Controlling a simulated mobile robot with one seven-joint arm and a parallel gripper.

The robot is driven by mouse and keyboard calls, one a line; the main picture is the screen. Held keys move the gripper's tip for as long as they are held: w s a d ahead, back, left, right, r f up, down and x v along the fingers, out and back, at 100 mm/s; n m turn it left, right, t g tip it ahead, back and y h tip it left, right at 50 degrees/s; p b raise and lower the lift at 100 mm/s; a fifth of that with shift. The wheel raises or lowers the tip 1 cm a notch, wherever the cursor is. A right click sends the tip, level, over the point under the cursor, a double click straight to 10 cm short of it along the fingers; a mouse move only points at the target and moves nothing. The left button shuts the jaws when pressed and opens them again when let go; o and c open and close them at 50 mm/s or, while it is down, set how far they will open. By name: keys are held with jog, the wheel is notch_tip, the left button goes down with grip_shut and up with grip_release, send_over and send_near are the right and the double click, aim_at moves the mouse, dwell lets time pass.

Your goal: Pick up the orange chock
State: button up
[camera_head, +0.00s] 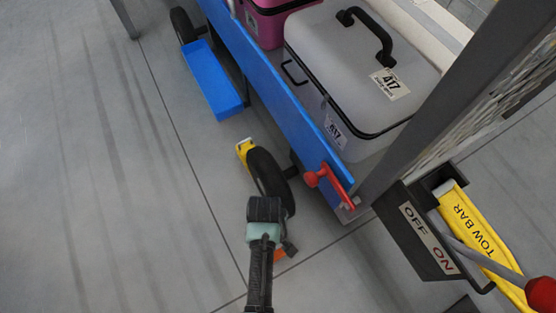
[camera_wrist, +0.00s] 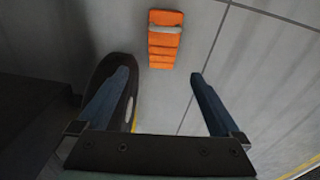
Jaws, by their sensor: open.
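The orange chock (camera_wrist: 165,52) lies on the grey floor in the wrist view, with ridges and a pale grey band across its upper part. It is beyond my fingertips and roughly in line with the gap between them. My gripper (camera_wrist: 159,76) is open with nothing between its fingers. The left finger overlaps the black wheel (camera_wrist: 107,68) in the picture; I cannot tell whether they touch. In the head view, only a small part of the orange chock (camera_head: 279,254) shows beside my gripper (camera_head: 268,210), which hides the rest.
A yellow chock (camera_head: 242,150) sits at the wheel's far side. The blue-sided cart (camera_head: 290,115) carries a grey case (camera_head: 350,60) and a pink case (camera_head: 270,22). A red handle (camera_head: 330,184) and tow bar box (camera_head: 425,240) stand at right. The left floor is clear.

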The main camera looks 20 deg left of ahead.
jog(key=shift+g, duration=0.3)
jog(key=f+b, duration=0.2)
jog(key=f, duration=0.1)
jog(key=f+b, duration=0.2)
jog(key=f, duration=0.1)
jog(key=s+f+b, duration=0.1)
jog(key=f+b, duration=0.1)
jog(key=f, duration=0.2)
jog(key=shift+d, duration=0.35)
notch_tip(320, 180, down, 5)
jog(key=b, duration=0.5)
jog(key=shift+w+b, duration=0.15)
jog(key=shift+b, duration=0.15)
jog(key=shift+r, duration=0.1)
grip_shut()
